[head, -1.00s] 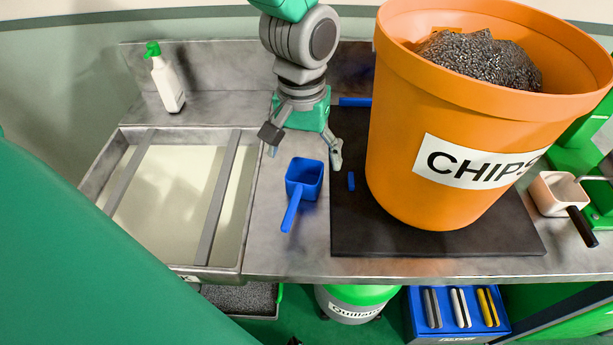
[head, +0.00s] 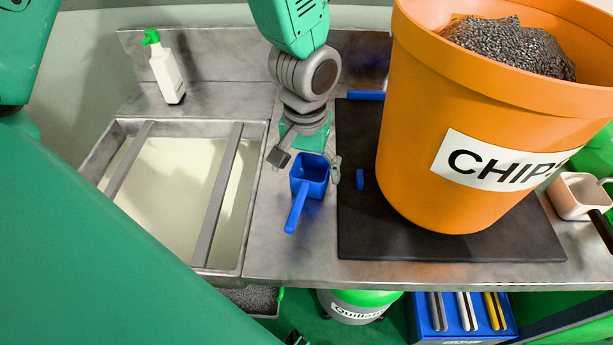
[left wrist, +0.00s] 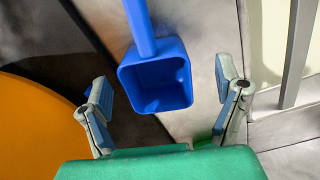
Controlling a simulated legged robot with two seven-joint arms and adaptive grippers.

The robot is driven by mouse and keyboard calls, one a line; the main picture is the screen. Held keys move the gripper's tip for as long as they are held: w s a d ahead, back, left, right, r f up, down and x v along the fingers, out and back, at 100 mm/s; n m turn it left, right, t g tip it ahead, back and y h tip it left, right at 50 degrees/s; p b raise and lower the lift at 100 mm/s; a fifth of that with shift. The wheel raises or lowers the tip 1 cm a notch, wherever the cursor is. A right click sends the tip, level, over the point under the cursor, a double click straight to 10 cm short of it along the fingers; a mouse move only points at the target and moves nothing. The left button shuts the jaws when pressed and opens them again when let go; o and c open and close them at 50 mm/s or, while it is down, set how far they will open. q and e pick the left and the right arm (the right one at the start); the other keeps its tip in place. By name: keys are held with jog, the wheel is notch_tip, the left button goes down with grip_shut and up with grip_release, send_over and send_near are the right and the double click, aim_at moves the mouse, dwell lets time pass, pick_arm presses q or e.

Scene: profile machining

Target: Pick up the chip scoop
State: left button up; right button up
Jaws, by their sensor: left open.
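The blue chip scoop (head: 309,176) lies on the metal bench between the basin and the black mat, its handle pointing toward the bench's front edge. My left gripper (head: 308,163) is open, with one finger on each side of the scoop's bowl in the head view. In the left wrist view, the scoop's open bowl (left wrist: 157,80) sits between the two spread fingertips (left wrist: 166,88), with visible gaps on both sides. The handle runs up out of that picture. My right gripper is not in view.
A large orange CHIPS bin (head: 455,120) full of metal chips stands on the black mat (head: 440,247), right of the scoop. A basin of pale liquid (head: 243,255) is at left, with a spray bottle (head: 168,78) behind it. A small blue block (head: 360,179) lies on the mat.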

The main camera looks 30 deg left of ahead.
pick_arm(q)
jog(key=f, duration=0.2)
jog(key=shift+a+f, duration=0.35)
jog(key=shift+d+f, duration=0.2)
jog(key=shift+d+r, duration=0.15)
jog(key=shift+d, duration=0.75)
jog(key=c, duration=0.3)
jog(key=shift+d+r, duration=0.1)
jog(key=c, duration=0.7)
jog(key=shift+c, duration=1.3)
jog(key=shift+s+a, duration=0.1)
jog(key=shift+a, duration=0.65)
jog(key=shift+c, duration=0.6)
jog(key=shift+a+r, duration=0.1)
jog(key=shift+r, duration=0.05)
notch_tip(320, 180, up, 9)
jog(key=d, duration=0.1)
notch_tip(320, 180, up, 4)
jog(key=r+p, duration=0.1)
jog(key=p, duration=0.5)
send_over(305, 178)
jog(key=s+d, duration=0.2)
jog(key=shift+d+f, duration=0.2)
jog(key=shift+f, duration=0.05)
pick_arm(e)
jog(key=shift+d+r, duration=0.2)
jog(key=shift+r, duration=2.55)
